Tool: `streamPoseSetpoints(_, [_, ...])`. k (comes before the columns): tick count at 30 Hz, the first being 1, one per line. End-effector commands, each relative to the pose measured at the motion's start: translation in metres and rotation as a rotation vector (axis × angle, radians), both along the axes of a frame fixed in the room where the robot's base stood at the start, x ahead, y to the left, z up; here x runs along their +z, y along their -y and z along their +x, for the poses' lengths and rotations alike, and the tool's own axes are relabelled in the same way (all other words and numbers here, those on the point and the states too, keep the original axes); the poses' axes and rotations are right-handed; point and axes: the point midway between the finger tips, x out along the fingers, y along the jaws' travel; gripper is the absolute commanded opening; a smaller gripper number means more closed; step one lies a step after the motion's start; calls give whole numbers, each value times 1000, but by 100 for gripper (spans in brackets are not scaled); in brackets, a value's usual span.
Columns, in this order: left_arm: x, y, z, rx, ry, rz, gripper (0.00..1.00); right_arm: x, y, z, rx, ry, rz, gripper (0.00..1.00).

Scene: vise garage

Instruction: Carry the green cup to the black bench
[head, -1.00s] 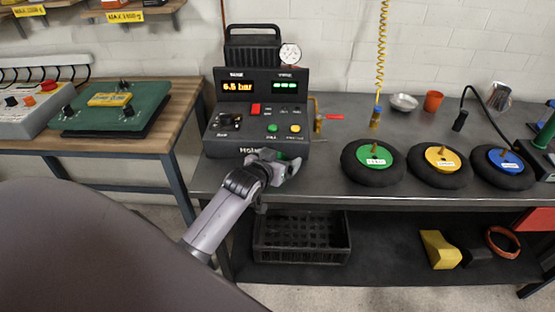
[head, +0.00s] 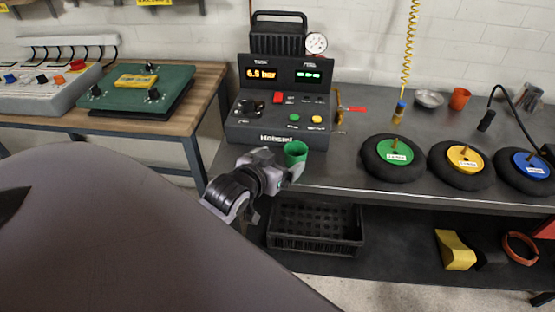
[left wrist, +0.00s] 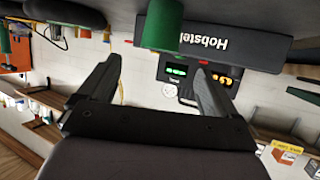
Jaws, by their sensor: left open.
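The green cup (head: 296,153) stands upright near the front edge of the black bench (head: 345,172), in front of the pressure console. My left gripper (head: 286,172) is open, just in front of the cup and slightly left of it. In the left wrist view the picture is upside down. There the cup (left wrist: 162,24) shows beyond the spread fingers (left wrist: 159,66), and nothing is between them. The cup looks clear of both fingers, and its far side is hidden. My right gripper is not in view.
The console (head: 277,118) stands close behind the cup. Green (head: 393,157), yellow (head: 462,164) and blue (head: 528,170) discs on black rounds lie to the right. A black crate (head: 315,228) sits on the shelf below. A wooden table (head: 190,115) is at left.

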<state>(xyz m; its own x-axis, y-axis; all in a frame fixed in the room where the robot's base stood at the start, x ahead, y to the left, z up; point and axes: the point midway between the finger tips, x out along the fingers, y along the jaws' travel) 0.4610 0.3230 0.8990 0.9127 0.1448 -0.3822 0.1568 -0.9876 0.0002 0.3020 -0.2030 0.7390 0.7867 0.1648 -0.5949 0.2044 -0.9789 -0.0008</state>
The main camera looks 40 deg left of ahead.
Motion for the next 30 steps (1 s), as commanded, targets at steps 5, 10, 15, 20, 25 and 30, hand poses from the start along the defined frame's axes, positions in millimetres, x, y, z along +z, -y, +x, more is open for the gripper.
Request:
streamPoseSetpoints(5, [-24,16,-18,-47,-42,10,92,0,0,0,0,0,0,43])
streamPoseSetpoints(10, [-95,63,-73,-196,-148,24,92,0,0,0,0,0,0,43])
streamPoseSetpoints(15, [-145,104,-134,-317,-224,16,92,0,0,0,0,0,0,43])
streamPoseSetpoints(20, [-159,120,-159,-361,-246,6,92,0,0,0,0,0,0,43])
streamPoseSetpoints(25, [-160,121,-160,-364,-246,6,92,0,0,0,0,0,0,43])
streamPoseSetpoints(30, [-160,121,-159,-362,-246,5,92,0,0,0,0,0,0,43])
